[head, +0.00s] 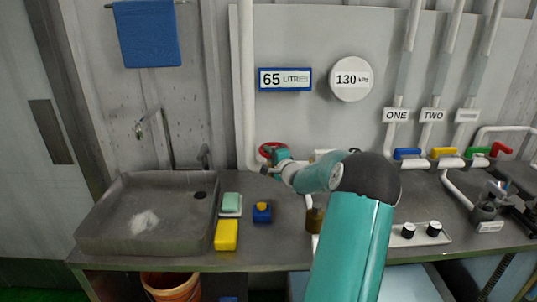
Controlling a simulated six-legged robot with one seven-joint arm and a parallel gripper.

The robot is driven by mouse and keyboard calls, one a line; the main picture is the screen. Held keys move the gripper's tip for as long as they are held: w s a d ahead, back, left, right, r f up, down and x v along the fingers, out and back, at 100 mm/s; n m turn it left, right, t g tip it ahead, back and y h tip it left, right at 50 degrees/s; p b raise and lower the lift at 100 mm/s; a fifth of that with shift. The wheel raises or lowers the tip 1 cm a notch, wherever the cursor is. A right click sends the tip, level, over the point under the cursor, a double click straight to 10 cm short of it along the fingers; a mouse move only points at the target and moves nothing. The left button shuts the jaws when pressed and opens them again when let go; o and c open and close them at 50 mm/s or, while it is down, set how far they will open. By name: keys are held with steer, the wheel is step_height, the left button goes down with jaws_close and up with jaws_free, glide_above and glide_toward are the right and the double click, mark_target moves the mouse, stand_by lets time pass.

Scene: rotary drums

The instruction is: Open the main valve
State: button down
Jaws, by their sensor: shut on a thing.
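The main valve looks to be the red round handwheel (270,149) at the foot of the white vertical pipe, behind the counter and right of the sink. My gripper (272,163) is at this red wheel, shut on it as far as I can see. My teal arm reaches in from the lower right and hides part of the pipework behind it. The fingertips are small and partly hidden by the wrist.
A grey sink (150,212) with a tap stands left. A green sponge (231,203), yellow block (226,235) and blue-yellow item (262,212) lie on the counter. Blue (407,153), yellow (444,152), green and red (501,149) valve handles sit right.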

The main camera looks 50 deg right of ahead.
steer(key=shift+s+d+r+n+t+y, duration=0.1)
steer(key=shift+s+n+t+y, duration=0.1)
steer(key=shift+n+y, duration=0.55)
steer(key=shift+s+n+t+y, duration=0.15)
steer(key=shift+n+y, duration=0.3)
steer(key=shift+y, duration=0.6)
steer(key=shift+s+d+r+n+t+y, duration=0.1)
steer(key=shift+n+t+y, duration=0.15)
steer(key=shift+n+y, duration=0.5)
steer(key=c, duration=1.4)
jaws_free()
steer(key=shift+a+f, duration=0.1)
steer(key=shift+f, duration=0.05)
steer(key=shift+o, duration=0.2)
steer(key=shift+s, duration=0.1)
steer(key=s, duration=1.3)
steer(key=shift+s+a, duration=0.35)
